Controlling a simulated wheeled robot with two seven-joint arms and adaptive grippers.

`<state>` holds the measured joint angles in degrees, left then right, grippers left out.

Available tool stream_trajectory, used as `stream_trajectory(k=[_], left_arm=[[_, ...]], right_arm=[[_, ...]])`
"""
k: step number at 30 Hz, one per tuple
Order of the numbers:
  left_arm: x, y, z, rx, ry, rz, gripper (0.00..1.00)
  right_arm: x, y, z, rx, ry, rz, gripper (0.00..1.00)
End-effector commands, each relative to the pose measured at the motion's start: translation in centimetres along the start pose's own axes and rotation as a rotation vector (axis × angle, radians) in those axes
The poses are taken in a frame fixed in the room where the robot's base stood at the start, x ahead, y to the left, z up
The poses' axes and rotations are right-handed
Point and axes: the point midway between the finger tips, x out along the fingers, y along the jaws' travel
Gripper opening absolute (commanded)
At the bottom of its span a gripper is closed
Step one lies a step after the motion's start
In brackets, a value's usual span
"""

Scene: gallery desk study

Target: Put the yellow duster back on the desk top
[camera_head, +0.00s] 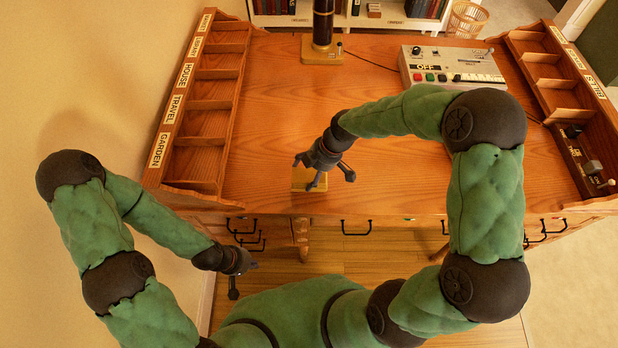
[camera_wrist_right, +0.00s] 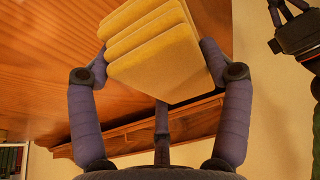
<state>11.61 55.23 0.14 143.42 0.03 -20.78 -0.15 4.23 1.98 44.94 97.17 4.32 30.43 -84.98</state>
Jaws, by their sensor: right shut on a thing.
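The yellow duster (camera_head: 299,182) is a folded, layered block. My right gripper (camera_head: 324,174) is shut on it, over the front part of the wooden desk top (camera_head: 270,120). In the right wrist view the duster (camera_wrist_right: 155,50) sits between the two purple-grey fingers, one on each side. I cannot tell whether it touches the desk top. My left gripper (camera_head: 243,279) is empty, low in front of the desk's left side, with its fingers apart.
A labelled pigeonhole rack (camera_head: 205,110) lines the desk's left side and another (camera_head: 550,75) the right. A grey control box (camera_head: 452,68) stands at the back right, a dark post on a brass base (camera_head: 321,50) at the back. The desk's middle is clear.

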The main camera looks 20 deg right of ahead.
Motion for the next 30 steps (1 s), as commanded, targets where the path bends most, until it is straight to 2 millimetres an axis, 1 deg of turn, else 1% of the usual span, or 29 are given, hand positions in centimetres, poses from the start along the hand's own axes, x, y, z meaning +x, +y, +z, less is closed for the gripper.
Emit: stream_trajectory(k=[5,9,12,20,24,25,26,27,30], left_arm=[[0.3,-0.1,0.0,0.000,0.000,0.000,0.00],[1.1,-0.4,-0.1,0.000,0.000,0.000,0.00],[1.5,-0.6,-0.1,0.000,0.000,0.000,0.00],[1.4,-0.5,-0.1,0.000,0.000,0.000,0.00],[1.8,-0.7,-0.1,0.000,0.000,0.000,0.00],[1.8,-0.6,-0.1,0.000,0.000,0.000,0.00],[1.7,-0.6,-0.1,0.000,0.000,0.000,0.00],[1.7,-0.6,-0.1,0.000,0.000,0.000,0.00],[1.7,-0.6,-0.1,0.000,0.000,0.000,0.00]], right_arm=[[0.8,0.6,0.2,0.000,0.000,0.000,0.52],[2.7,0.6,0.9,0.002,0.000,-0.002,0.52],[3.6,0.6,1.3,0.001,0.000,-0.001,0.52],[3.6,0.7,1.3,0.000,0.000,0.001,0.52],[4.0,0.6,1.5,0.000,0.000,0.000,0.52],[3.9,0.6,1.4,0.000,0.000,0.000,0.84],[3.9,0.6,1.4,0.000,0.000,0.000,0.93],[3.9,0.6,1.4,0.000,0.000,0.000,1.00],[3.9,0.6,1.4,0.000,0.000,0.000,1.00]])
